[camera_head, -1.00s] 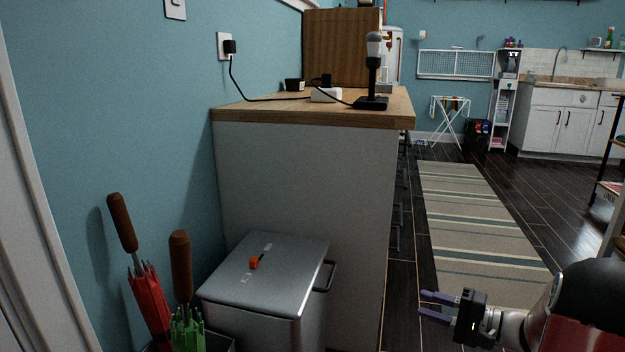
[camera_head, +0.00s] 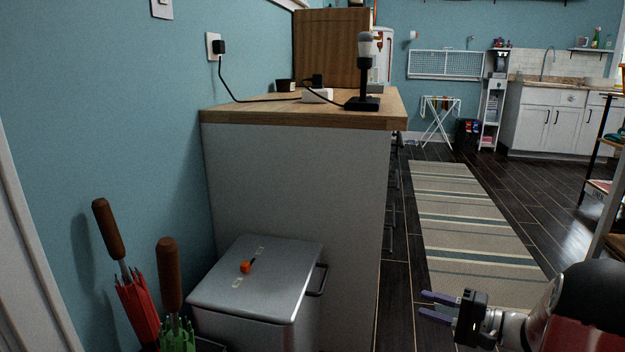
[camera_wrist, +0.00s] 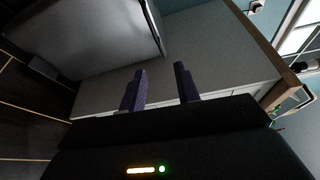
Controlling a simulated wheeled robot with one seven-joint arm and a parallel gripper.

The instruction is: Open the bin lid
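The bin is a grey metal box with a flat lid (camera_head: 262,292) that is shut, seen at lower middle-left in the head view. A small orange item (camera_head: 246,266) lies on the lid. A dark handle (camera_head: 318,280) sticks out from the bin's right side. My gripper (camera_head: 428,303) is to the right of the bin, apart from it, with purple fingers spread and nothing between them. In the wrist view the open fingers (camera_wrist: 161,88) point toward the pale cabinet side, and the bin (camera_wrist: 90,35) shows at upper left.
A pale cabinet with a wooden top (camera_head: 300,115) stands directly behind the bin. Red (camera_head: 138,310) and green (camera_head: 177,335) umbrellas stand left of it. A striped rug (camera_head: 470,225) lies on the dark floor at right, where there is free room.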

